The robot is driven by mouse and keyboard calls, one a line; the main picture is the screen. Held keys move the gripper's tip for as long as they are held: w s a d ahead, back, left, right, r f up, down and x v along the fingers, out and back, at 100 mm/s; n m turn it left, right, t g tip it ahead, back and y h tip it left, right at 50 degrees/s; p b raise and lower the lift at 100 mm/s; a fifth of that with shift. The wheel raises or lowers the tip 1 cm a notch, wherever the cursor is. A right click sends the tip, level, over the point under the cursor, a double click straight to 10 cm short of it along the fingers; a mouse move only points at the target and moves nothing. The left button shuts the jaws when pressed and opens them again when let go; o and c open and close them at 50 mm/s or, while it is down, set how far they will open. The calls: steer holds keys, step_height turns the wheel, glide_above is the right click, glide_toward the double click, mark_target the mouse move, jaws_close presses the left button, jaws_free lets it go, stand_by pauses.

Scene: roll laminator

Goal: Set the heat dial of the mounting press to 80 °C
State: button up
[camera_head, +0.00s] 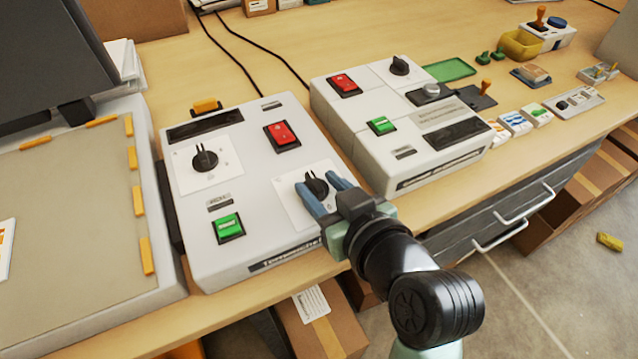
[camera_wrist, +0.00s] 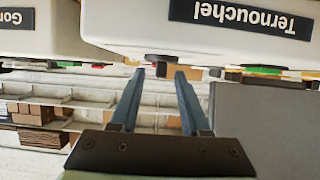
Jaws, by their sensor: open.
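A light grey control box (camera_head: 264,239), its front label reading roughly "Ternouchel", stands on the bench and also shows upside down in the wrist view (camera_wrist: 130,25). It has two black dials on white plates, one at the upper left (camera_head: 205,158) and one at the lower right (camera_head: 317,185). Their scale marks and labels are too small to read, so I cannot tell which is heat or its setting. My gripper (camera_head: 319,187) is open, its blue fingers on either side of the lower right dial. In the wrist view the fingertips (camera_wrist: 161,74) point toward a dark knob (camera_wrist: 162,58); contact is unclear.
The box also carries a red switch (camera_head: 282,135) and a green switch (camera_head: 228,226). A second grey device (camera_head: 400,165) with its own dial (camera_head: 399,65) stands close on the right. A large beige-topped unit (camera_head: 70,220) with orange tabs is on the left.

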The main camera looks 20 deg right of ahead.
steer(key=shift+w+f, duration=0.15)
steer(key=shift+w, duration=0.3)
steer(key=shift+c, duration=0.2)
jaws_close()
steer(key=shift+a+m+h+p, duration=0.15)
steer(key=shift+m+h+p, duration=0.15)
steer(key=shift+p, duration=0.05)
steer(key=shift+a+m+h+p, duration=0.15)
steer(key=shift+m+h+p, duration=0.55)
steer(key=shift+m+h, duration=0.3)
steer(key=m+h, duration=0.1)
steer(key=m+g+h+p, duration=0.1)
steer(key=h, duration=0.1)
steer(key=shift+w+a+m, duration=0.1)
steer(key=shift+a+m, duration=0.1)
steer(key=shift+m, duration=0.1)
steer(key=m+g+h, duration=0.1)
steer(key=m+h, duration=0.1)
steer(key=m+g+h, duration=0.1)
steer(key=h, duration=0.1)
steer(key=shift+w+a+m+g, duration=0.2)
steer(key=shift+m+g, duration=0.1)
steer(key=shift+m, duration=0.1)
steer(key=shift+m+g+h+b, duration=0.4)
steer(key=shift+m+g+h, duration=0.6)
steer(key=shift+m+g, duration=0.3)
steer(key=shift+f, duration=0.1)
